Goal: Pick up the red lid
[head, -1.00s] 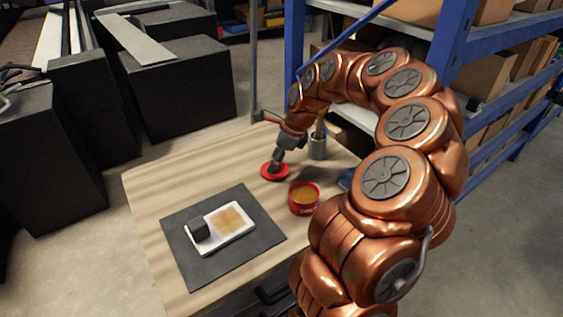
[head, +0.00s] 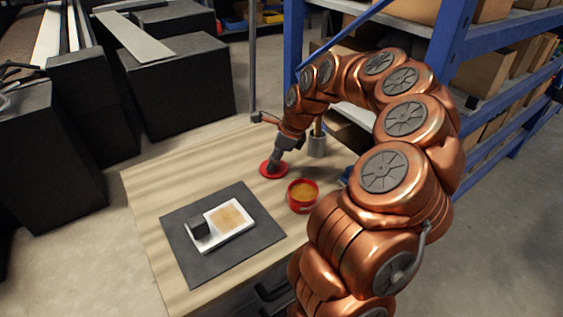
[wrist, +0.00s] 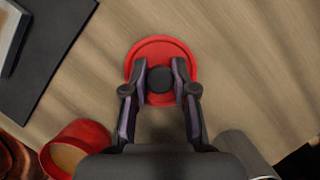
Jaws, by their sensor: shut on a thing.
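The red lid (head: 266,169) is a round disc with a dark knob (wrist: 160,80) in its middle. In the head view it is near the far side of the wooden table, and I cannot tell whether it touches the tabletop. My gripper (wrist: 160,82) is shut on the lid's knob, with one finger on each side of it. In the head view my gripper (head: 272,165) comes down onto the lid from the upper right and hides part of it. The red lid (wrist: 160,50) shows its rim around the fingers in the wrist view.
A red open tin (head: 302,196) with orange-brown contents stands right of the lid. A grey cup (head: 317,145) holding a tall item stands behind. Bare wood (head: 170,180) lies at left.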

